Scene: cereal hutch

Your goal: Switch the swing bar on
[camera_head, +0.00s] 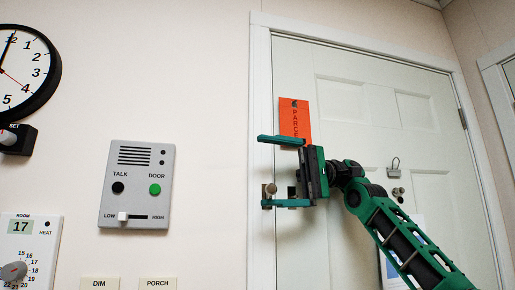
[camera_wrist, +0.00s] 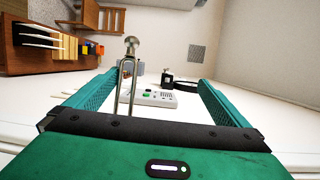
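The swing bar shows in the wrist view as a narrow metal loop (camera_wrist: 120,84) with a round ball-ended knob (camera_wrist: 131,42) at its far end. The loop lies between my fingers, nearer the left one; I cannot tell whether it touches. In the head view a small metal knob (camera_head: 270,188) sits at the door's left edge, just above my lower finger. My gripper (camera_head: 268,171) is open at the left edge of the white door (camera_head: 348,75). It is also open in the wrist view (camera_wrist: 159,75), shut on nothing. Much of the bar is hidden in the head view.
An orange parcel tag (camera_head: 295,118) hangs on the door behind my upper finger. A padlock (camera_head: 395,166) and door lock are to the right. A grey intercom panel (camera_head: 137,184) is on the wall to the left, with a clock (camera_head: 22,75) and thermostat (camera_head: 28,252) beyond.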

